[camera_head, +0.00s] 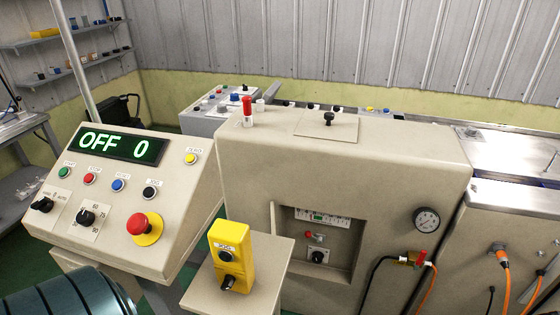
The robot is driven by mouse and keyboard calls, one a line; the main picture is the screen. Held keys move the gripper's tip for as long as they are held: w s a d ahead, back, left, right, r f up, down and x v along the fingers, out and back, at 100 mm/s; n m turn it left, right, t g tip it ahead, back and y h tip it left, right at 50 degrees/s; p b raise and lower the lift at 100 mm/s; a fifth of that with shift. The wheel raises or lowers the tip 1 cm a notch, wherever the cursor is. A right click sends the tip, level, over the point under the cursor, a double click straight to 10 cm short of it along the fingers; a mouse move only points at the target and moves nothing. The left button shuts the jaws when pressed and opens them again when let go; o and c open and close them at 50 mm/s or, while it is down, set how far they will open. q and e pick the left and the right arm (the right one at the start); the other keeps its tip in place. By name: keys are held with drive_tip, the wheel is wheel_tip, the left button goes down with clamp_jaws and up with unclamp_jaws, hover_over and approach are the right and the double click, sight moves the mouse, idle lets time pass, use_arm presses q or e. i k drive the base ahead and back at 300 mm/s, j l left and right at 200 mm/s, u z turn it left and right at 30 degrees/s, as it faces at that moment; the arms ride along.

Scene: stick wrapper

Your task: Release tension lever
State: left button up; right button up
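No lever in view carries a readable tension label, so I cannot tell which one is the tension lever. A red-handled upright lever (247,110) stands on the top left of the beige machine housing (400,155). A black knob (328,118) stands on a plate on the same top. In the front recess, a small red-tipped control (309,236) sits below a white scale (322,217) and above a black knob (318,257). Neither of my grippers is in view.
The control panel (120,215) at left has a display (124,145) reading "OFF 0", coloured buttons and a red emergency stop (142,224). A yellow control box (232,255) stands in front of the housing. A gauge (427,219) and orange hoses (503,262) are at right.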

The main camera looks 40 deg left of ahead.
sight(307, 233)
drive_tip(key=k+j, duration=0.25)
drive_tip(key=k+j+u, duration=0.15)
drive_tip(key=j, duration=0.3)
drive_tip(key=k+j, duration=0.25)
drive_tip(key=j, duration=0.15)
drive_tip(key=k+j+u, duration=0.1)
drive_tip(key=k+j, duration=0.15)
drive_tip(key=j, duration=0.15)
drive_tip(key=i+l, duration=0.1)
drive_tip(key=i, duration=0.3)
drive_tip(key=i+l, duration=0.1)
drive_tip(key=i, duration=0.3)
